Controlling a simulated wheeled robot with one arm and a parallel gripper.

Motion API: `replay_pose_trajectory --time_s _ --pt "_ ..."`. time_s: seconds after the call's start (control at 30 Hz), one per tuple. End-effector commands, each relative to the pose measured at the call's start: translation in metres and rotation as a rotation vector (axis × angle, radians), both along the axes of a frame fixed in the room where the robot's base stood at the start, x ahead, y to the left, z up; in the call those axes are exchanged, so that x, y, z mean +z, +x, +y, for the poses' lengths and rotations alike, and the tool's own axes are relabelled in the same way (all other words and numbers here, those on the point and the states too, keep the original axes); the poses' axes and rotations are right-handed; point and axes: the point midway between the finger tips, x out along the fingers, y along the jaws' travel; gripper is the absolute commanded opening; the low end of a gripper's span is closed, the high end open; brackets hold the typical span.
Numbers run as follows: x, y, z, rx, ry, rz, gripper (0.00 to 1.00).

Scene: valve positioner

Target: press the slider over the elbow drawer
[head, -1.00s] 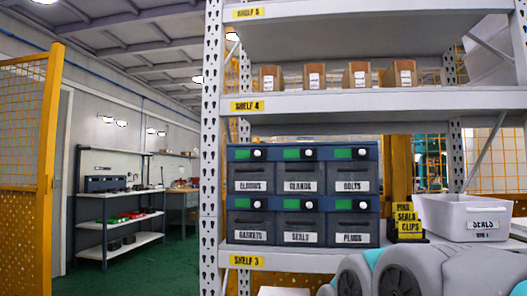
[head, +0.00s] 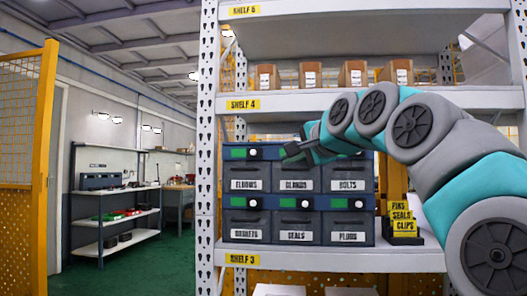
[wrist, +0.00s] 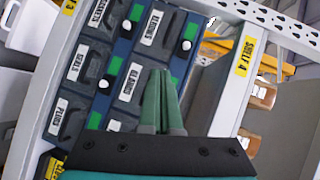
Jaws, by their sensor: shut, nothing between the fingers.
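The ELBOWS drawer (head: 251,185) is the top-left dark drawer of the cabinet, closed. Its slider (head: 253,153) is a white knob on the blue strip above it, at the right of a green patch. In the wrist view the ELBOWS label (wrist: 151,27) and that white knob (wrist: 186,45) show at the top, beyond my fingertips. My gripper (head: 287,152) is in front of the strip above the GLANDS drawer, right of the elbow slider. In the wrist view my gripper (wrist: 160,73) is shut and empty, apart from the knob. It hides the GLANDS slider.
Other knobs sit on the lower strip (head: 298,203), over the GASKETS, SEALS and PLUGS drawers. The SHELF 4 board (head: 300,101) runs above the cabinet, with small boxes on it. A rack upright (head: 206,180) stands to the left. Yellow bins (head: 402,222) stand right of the cabinet.

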Motion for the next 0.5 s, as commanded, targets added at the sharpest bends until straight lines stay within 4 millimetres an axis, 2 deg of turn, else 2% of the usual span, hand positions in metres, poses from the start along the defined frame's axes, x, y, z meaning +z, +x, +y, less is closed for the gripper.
replay_pose_trajectory --time_s 0.1,0.2,0.5 --pt "0.026 0.003 -0.009 -0.022 0.072 -0.041 0.00" --pt "0.036 0.004 -0.013 -0.032 0.107 -0.056 0.00" --pt "0.041 0.004 -0.016 -0.036 0.123 -0.064 0.00"
